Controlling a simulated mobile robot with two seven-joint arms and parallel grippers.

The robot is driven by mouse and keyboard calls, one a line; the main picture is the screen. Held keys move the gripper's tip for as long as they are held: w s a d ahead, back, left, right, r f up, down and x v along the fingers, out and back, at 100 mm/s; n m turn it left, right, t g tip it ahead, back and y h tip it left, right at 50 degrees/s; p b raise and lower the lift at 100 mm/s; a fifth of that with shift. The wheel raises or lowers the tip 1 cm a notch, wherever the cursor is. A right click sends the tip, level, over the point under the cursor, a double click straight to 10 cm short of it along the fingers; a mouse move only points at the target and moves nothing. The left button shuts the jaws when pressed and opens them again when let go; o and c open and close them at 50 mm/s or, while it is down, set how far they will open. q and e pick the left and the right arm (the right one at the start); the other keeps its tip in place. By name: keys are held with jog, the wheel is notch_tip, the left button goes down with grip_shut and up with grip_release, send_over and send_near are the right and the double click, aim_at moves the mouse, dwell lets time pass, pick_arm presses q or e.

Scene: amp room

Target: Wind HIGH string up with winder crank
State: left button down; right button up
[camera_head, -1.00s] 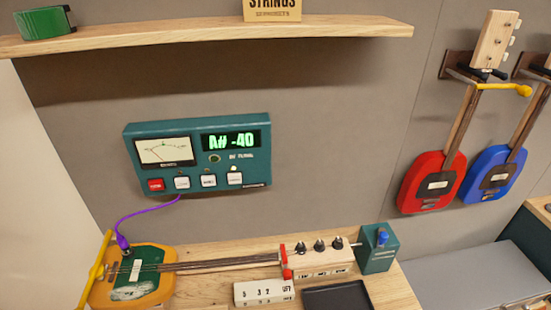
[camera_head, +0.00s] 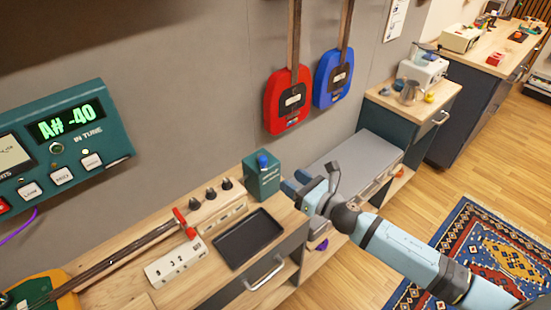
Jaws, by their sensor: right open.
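The guitar's brown neck (camera_head: 115,252) lies across the wooden bench at lower left, its headstock block (camera_head: 222,205) carrying black tuning knobs (camera_head: 210,193). A red piece (camera_head: 185,223) sits at the near end of this block. A teal box (camera_head: 262,178) with a blue knob (camera_head: 263,162) on top stands just beyond the headstock. I cannot tell which part is the winder crank. My right gripper (camera_head: 312,187) is open and empty, to the right of the teal box and near the bench's right end, apart from the box. My left gripper is not in view.
A black tray (camera_head: 247,238) and a white numbered block (camera_head: 175,263) lie before the headstock. Red (camera_head: 288,115) and blue (camera_head: 331,78) guitars hang on the wall. A grey bench top (camera_head: 352,163) stands to the right.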

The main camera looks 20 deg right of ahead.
aim_at(262, 159)
jog(key=shift+n, duration=0.7)
jog(key=p+x, duration=0.1)
jog(key=x, duration=0.8)
jog(key=p+x, duration=0.1)
jog(key=x, duration=0.4)
jog(key=shift+d+r+p, duration=0.15)
jog(key=shift+r+p, duration=0.1)
jog(key=shift+p, duration=0.1)
jog(key=c, duration=0.9)
